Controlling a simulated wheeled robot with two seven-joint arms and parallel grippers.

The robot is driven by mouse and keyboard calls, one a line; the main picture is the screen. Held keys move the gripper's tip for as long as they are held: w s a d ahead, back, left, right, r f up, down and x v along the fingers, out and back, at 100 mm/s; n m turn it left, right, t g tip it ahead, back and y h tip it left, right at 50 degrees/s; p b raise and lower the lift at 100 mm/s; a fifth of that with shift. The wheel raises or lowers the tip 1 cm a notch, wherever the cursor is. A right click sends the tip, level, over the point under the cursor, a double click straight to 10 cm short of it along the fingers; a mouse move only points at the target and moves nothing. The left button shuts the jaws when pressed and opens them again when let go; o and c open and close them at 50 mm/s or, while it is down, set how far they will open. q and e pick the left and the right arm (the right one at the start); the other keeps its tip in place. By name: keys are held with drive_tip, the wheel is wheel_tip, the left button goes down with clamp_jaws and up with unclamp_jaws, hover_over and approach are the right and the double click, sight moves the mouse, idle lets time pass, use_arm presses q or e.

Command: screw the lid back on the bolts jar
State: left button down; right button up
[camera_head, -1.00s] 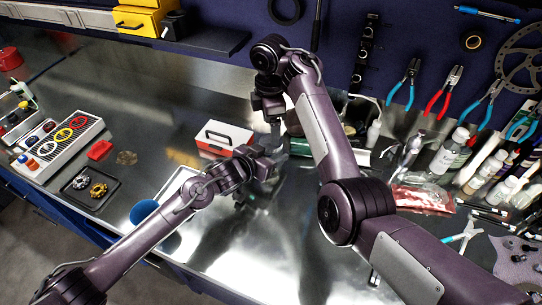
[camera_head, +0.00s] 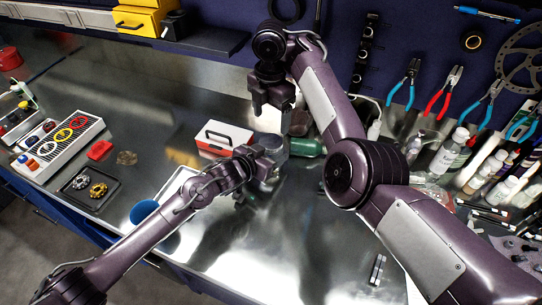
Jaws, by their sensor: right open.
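The bolts jar (camera_head: 273,148) stands on the metal bench in the middle, a grey, partly clear cylinder. Its top shows below my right gripper; I cannot make out whether the lid is seated on it. My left gripper (camera_head: 268,167) is at the jar's side, low over the bench, and appears closed around it; its fingers hide the lower part. My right gripper (camera_head: 272,108) is open and empty, pointing down above the jar with a gap between them.
A red and white box (camera_head: 222,139) stands just left of the jar. A green cylinder (camera_head: 308,147) lies to its right. A black tray (camera_head: 90,190) with gears is at the left. Bottles (camera_head: 452,150) and tools crowd the right.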

sight(271, 141)
wheel_tip(271, 141, down, 8)
drive_tip(key=shift+r, duration=0.25)
drive_tip(key=c, duration=1)
drive_tip(key=m, duration=0.6)
drive_tip(key=shift+m, duration=0.3)
drive_tip(key=o, duration=1.1)
drive_tip(key=shift+r, duration=0.1)
drive_tip(key=shift+r, duration=2.2)
drive_tip(key=shift+c, duration=0.5)
